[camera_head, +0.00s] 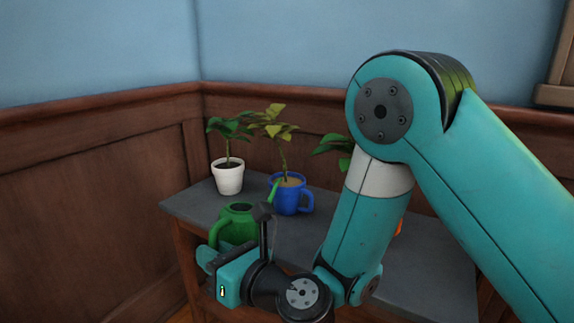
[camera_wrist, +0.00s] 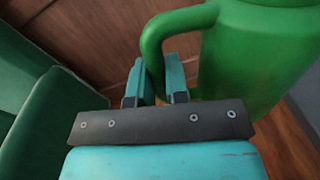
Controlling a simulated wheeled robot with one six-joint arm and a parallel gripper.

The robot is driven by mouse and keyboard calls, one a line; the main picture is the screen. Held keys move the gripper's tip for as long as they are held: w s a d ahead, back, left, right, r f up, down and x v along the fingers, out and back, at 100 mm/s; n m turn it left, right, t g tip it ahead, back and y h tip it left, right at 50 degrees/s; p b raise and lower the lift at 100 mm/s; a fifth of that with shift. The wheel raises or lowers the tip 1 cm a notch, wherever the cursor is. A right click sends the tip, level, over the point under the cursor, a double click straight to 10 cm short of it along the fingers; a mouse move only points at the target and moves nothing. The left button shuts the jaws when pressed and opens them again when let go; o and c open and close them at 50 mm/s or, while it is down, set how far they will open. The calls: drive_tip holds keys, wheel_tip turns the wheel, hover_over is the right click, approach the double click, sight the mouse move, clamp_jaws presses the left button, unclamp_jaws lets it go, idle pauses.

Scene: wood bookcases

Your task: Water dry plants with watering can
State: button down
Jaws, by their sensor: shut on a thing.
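The green watering can (camera_head: 238,212) is in front of the potted plants, its spout pointing toward the blue mug-shaped pot (camera_head: 292,200). My gripper (camera_head: 212,256) is shut on the can's handle; in the wrist view my gripper's fingers (camera_wrist: 157,80) sit either side of the handle of the watering can (camera_wrist: 258,62). The blue pot holds a plant with yellowish leaves (camera_head: 275,122). A white pot (camera_head: 229,180) with a green plant (camera_head: 228,128) stands to its left. Another green plant (camera_head: 332,144) is partly behind my arm, its pot hidden. No water is visible.
The pots stand on a dark grey tabletop (camera_head: 430,262) against a wood-panelled corner (camera_head: 95,165). A small orange patch (camera_head: 399,227) shows beside my arm. A dark green object (camera_wrist: 35,110) is at left in the wrist view. My arm hides much of the table's right.

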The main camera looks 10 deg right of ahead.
sight(216, 228)
drive_tip(key=shift+w+d+r+m+p, duration=0.15)
drive_tip(key=shift+r+p, duration=0.1)
drive_tip(key=shift+r, duration=0.25)
drive_tip(key=shift+w+d+r+m+p, duration=0.1)
drive_tip(key=shift+r+m+p, duration=0.1)
drive_tip(key=shift+r, duration=0.25)
drive_tip(key=shift+a+f, duration=0.1)
drive_tip(key=shift+f, duration=0.1)
drive_tip(key=shift+r, duration=0.15)
drive_tip(key=shift+w+d+r+m+g+p, duration=0.15)
drive_tip(key=shift+w+r+m+p, duration=0.1)
drive_tip(key=shift+r+p, duration=0.5)
drive_tip(key=shift+w+d+r+m+g+p, duration=0.1)
drive_tip(key=shift+w+r+m+g+p, duration=0.1)
drive_tip(key=shift+r+p, duration=0.45)
drive_tip(key=shift+w+d+r+m+p, duration=0.15)
drive_tip(key=shift+w+r+m+p, duration=0.1)
drive_tip(key=shift+r+p, duration=0.4)
drive_tip(key=shift+w+d+r+m+p, duration=0.15)
drive_tip(key=shift+w+r+m+p, duration=0.15)
drive_tip(key=shift+p, duration=0.65)
drive_tip(key=shift+w+d+r+p, duration=0.15)
drive_tip(key=shift+w+r+p, duration=0.1)
drive_tip(key=shift+r+p, duration=0.45)
idle(0.8)
